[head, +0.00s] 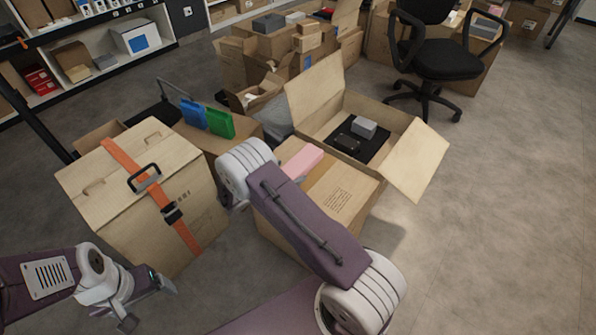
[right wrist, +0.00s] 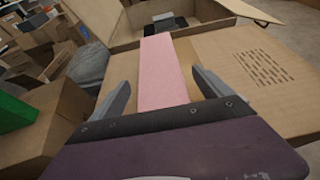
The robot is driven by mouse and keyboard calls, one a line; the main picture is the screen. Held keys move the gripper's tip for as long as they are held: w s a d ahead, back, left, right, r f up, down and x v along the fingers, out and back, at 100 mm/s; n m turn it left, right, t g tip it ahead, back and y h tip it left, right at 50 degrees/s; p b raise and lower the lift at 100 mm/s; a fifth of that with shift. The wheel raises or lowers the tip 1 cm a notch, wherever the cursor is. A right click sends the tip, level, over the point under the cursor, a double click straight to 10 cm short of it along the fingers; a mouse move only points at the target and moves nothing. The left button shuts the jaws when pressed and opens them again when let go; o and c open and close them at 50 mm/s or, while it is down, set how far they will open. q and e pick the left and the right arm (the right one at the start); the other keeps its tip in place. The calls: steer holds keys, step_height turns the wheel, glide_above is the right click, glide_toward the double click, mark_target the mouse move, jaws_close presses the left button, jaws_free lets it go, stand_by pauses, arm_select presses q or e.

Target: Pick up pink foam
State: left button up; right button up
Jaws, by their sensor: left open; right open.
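The pink foam (head: 302,161) is a long flat block on top of a closed carton (head: 334,190) in the head view, partly hidden by my right arm. In the right wrist view the pink foam (right wrist: 162,75) runs lengthwise between the two fingers of my right gripper (right wrist: 160,92). The right gripper is open, with one finger on each side of the foam and a gap to it on both sides. In the head view the right gripper is hidden behind its arm. My left gripper (head: 148,303) is open and empty at the lower left, in front of the strapped carton.
A carton with an orange strap (head: 122,195) stands at left, with blue (head: 193,115) and green (head: 219,123) items behind it. An open carton (head: 390,123) with dark and grey items sits behind the foam's carton. A black chair (head: 437,58) stands at back right. The right floor is clear.

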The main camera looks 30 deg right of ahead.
mark_target(292, 169)
steer(key=x, duration=0.2)
steer(key=shift+w+d+f, duration=0.15)
steer(key=shift+d+f, duration=0.1)
steer(key=shift+f, duration=0.1)
steer(key=shift+d+r, duration=0.1)
steer(key=c, duration=1.4)
step_height(292, 169, up, 5)
steer(key=shift+f+p, duration=0.25)
steer(key=shift+p, duration=1)
arm_select(q)
step_height(292, 169, up, 5)
steer(key=p, duration=0.3)
steer(key=shift+r+p, duration=0.1)
steer(key=shift+p, duration=0.3)
arm_select(e)
steer(key=w+d+r, duration=0.5)
steer(key=d+r, duration=0.1)
steer(key=d, duration=0.4)
steer(key=shift+d+r, duration=0.25)
steer(key=shift+r, duration=0.05)
